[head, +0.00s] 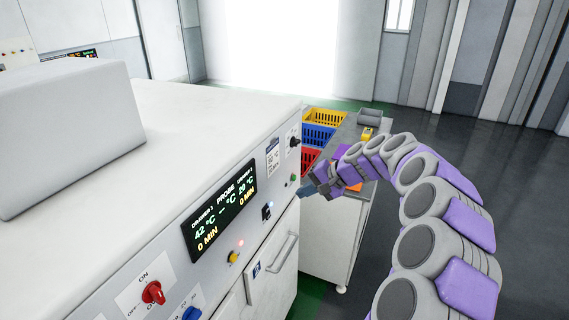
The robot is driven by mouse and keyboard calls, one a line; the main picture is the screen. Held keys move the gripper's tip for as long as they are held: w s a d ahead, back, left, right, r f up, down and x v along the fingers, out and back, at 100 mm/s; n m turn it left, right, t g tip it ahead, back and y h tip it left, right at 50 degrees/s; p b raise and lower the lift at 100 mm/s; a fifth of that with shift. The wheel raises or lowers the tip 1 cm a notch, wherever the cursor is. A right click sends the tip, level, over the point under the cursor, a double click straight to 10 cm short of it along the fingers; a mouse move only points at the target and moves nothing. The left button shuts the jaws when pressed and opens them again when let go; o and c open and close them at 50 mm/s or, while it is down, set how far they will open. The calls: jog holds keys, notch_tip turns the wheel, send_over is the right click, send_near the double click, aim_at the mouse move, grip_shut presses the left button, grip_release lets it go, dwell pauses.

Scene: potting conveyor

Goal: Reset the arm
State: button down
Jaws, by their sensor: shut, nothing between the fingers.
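My purple and grey arm reaches in from the lower right of the head view and curves over toward the middle. My gripper (306,191) is at its end, small in the picture, beside the right end of the white machine's front panel. It is shut and empty. I cannot tell whether it touches the panel or hangs in front of it.
The white machine (200,110) fills the left, with a display (221,212), a red knob (153,293) and a drawer handle (281,254). Behind the arm, a grey-topped cabinet (335,240) stands near blue (318,136), yellow (325,117) and red (309,158) baskets. Open floor lies right.

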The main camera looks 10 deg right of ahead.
jog(key=s+a+r+n+g+h, duration=0.1)
jog(key=s+a+r+n+g, duration=0.15)
jog(key=s+a, duration=0.6)
jog(key=s+a+r+n+g+h, duration=0.1)
jog(key=s+a+n+g, duration=0.3)
jog(key=s, duration=0.7)
jog(key=s+d+f+h, duration=0.2)
jog(key=s, duration=0.7)
jog(key=s+d+f+h, duration=0.2)
jog(key=s, duration=0.8)
jog(key=s+d+f+h, duration=0.2)
jog(key=s, duration=0.7)
jog(key=shift+s+d+f+g, duration=0.3)
jog(key=shift+f+g, duration=0.05)
jog(key=shift+f, duration=0.05)
jog(key=shift+n, duration=0.25)
